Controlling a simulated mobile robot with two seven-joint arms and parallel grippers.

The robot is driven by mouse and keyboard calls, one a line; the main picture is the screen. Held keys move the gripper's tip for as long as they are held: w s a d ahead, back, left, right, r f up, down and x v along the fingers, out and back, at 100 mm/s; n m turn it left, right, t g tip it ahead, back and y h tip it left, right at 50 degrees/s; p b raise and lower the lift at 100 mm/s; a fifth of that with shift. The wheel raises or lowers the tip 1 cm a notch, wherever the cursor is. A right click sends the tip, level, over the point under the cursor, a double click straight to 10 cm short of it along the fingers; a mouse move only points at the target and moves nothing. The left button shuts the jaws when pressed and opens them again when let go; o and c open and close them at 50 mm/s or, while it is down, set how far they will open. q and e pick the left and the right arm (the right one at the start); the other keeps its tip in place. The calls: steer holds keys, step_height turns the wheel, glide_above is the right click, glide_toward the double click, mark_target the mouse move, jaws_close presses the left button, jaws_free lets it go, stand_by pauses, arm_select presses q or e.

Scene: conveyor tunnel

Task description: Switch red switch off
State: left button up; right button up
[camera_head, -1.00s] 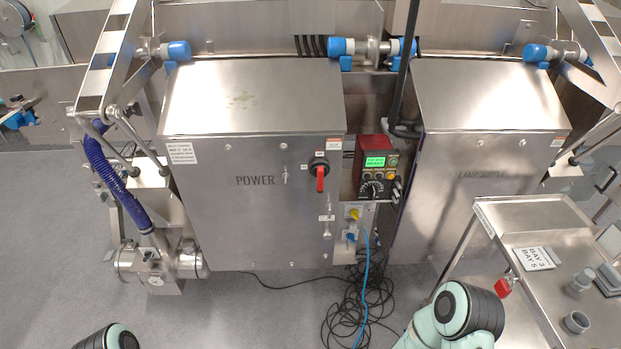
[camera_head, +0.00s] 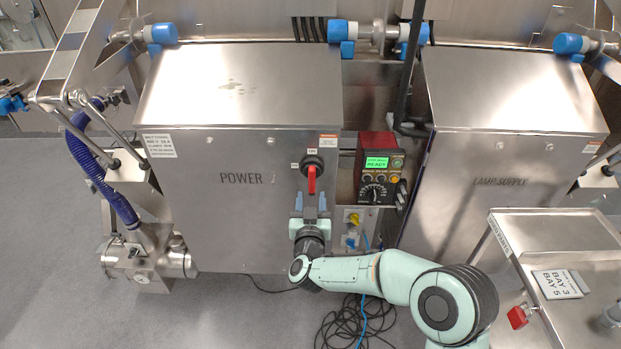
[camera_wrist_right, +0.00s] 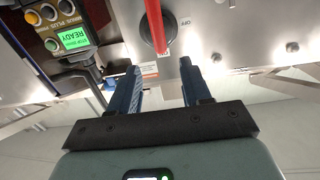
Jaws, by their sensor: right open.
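The red switch (camera_head: 311,180) is a red handle on a round black base on the front of the metal box marked POWER. In the head view its handle looks upright, below the base; a label on its left reads OFF in the right wrist view. My right gripper (camera_head: 310,199) is open, just below the handle, its fingers pointing at the panel. In the right wrist view the red handle (camera_wrist_right: 155,27) is ahead of the gap between the open fingers (camera_wrist_right: 163,72), apart from them as far as I can tell. My left gripper is out of view.
A red control unit (camera_head: 377,167) with a green READY screen is right of the switch. A yellow knob (camera_head: 353,217) and blue cable sit below. The LAMP SUPPLY box (camera_head: 500,180) and a metal cart (camera_head: 550,228) are on the right. Cables lie on the floor.

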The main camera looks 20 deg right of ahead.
mark_target(312, 176)
steer(key=x, duration=0.9)
steer(key=shift+w+f+p, duration=0.1)
steer(key=shift+p, duration=0.3)
jaws_close()
